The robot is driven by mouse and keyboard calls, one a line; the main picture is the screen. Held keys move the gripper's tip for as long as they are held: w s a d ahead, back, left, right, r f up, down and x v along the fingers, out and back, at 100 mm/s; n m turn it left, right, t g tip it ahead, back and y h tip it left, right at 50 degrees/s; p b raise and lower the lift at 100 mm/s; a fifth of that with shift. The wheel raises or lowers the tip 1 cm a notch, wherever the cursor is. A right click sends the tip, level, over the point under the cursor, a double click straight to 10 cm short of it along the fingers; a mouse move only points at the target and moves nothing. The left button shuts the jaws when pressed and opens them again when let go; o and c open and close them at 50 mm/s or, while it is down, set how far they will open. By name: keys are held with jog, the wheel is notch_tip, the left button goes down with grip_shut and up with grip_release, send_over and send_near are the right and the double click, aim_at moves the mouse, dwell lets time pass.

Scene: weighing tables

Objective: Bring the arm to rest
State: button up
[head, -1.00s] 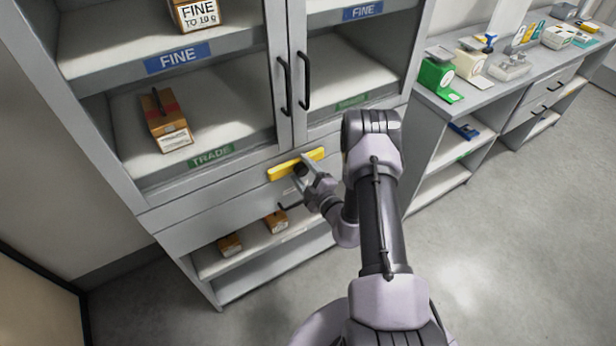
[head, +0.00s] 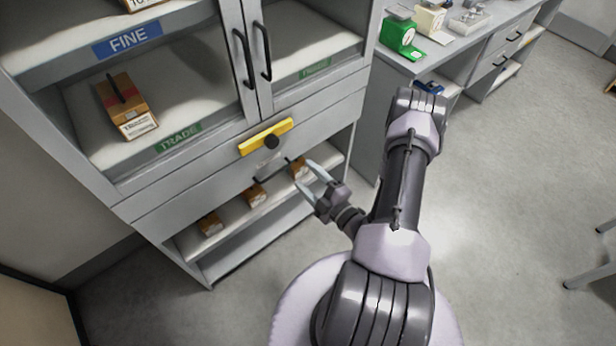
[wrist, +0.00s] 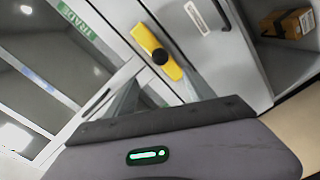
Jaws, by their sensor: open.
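My gripper (head: 308,182) is open and empty in the head view. Its two fingers point toward the front of the grey cabinet (head: 160,200), near the dark bar handle of the drawer. A yellow bar with a black knob (head: 266,137) is on the cabinet front, up and left of my fingers and apart from them. In the wrist view the yellow bar (wrist: 150,42) shows beyond my gripper. The fingers show there only as pale, see-through shapes.
Small brown boxes (head: 211,224) stand on the low open shelf. A box with a dark handle (head: 126,104) is behind the cabinet's glass door. A bench with a green scale (head: 402,36) stands at the back right.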

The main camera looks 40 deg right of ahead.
jog(key=w+a+r+n+y+b, duration=0.2)
jog(key=w+a+r+n+y, duration=0.2)
jog(key=a+r+n+y, duration=0.4)
jog(key=s+a+r+n+g+y+b, duration=0.35)
jog(key=a+r+n+g+y, duration=0.4)
jog(key=a+n+g, duration=0.75)
jog(key=s+a+n+g+h+b, duration=0.3)
jog(key=s+n+h, duration=0.5)
jog(key=s+n, duration=0.9)
jog(key=w+d+r+n+t+h+b, duration=0.2)
jog(key=d+r+n+t+h, duration=0.3)
jog(key=n, duration=1)
jog(key=shift+w+t+h, duration=0.45)
jog(key=shift+t+h, duration=0.1)
jog(key=shift+t, duration=0.05)
